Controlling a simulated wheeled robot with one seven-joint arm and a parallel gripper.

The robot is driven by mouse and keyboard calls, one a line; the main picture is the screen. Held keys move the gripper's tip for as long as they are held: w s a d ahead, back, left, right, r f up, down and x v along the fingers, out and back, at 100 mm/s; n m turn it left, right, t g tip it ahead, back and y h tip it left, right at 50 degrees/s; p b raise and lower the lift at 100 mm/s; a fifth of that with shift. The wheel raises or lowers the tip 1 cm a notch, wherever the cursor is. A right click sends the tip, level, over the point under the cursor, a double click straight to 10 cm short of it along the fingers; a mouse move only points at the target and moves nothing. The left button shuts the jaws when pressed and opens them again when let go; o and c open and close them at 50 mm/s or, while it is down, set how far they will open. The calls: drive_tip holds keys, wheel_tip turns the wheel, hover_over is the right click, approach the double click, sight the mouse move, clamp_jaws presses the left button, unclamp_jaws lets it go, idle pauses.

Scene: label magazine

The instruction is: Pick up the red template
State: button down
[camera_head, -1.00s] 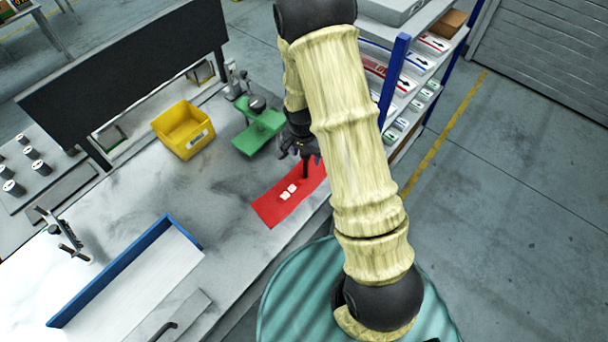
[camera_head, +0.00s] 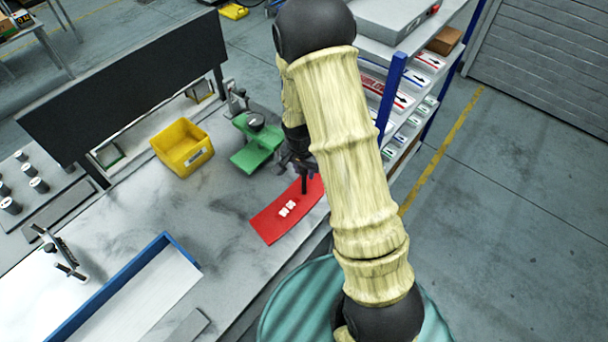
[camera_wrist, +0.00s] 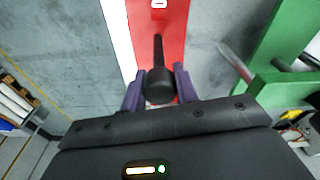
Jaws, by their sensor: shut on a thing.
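The red template (camera_head: 268,222) is a long flat red strip with two small white labels and an upright black knob handle. It is at the right front edge of the workbench. My gripper (camera_head: 303,172) is above its far end. In the wrist view my gripper (camera_wrist: 160,88) has its purple fingers on either side of the black handle (camera_wrist: 158,68), shut on it. The red strip (camera_wrist: 172,35) runs away beneath the handle. Part of the template is hidden by my gripper and arm. I cannot tell whether it touches the bench.
A green fixture (camera_head: 250,158) stands close behind my gripper, and a yellow bin (camera_head: 182,160) is left of it. A blue-edged tray (camera_head: 128,275) lies at the front left. A shelf rack (camera_head: 391,95) with labels stands to the right. The bench between tray and template is clear.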

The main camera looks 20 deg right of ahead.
wheel_tip(320, 180, up, 9)
drive_tip(key=shift+r+b, duration=0.2)
drive_tip(key=shift+b, duration=1)
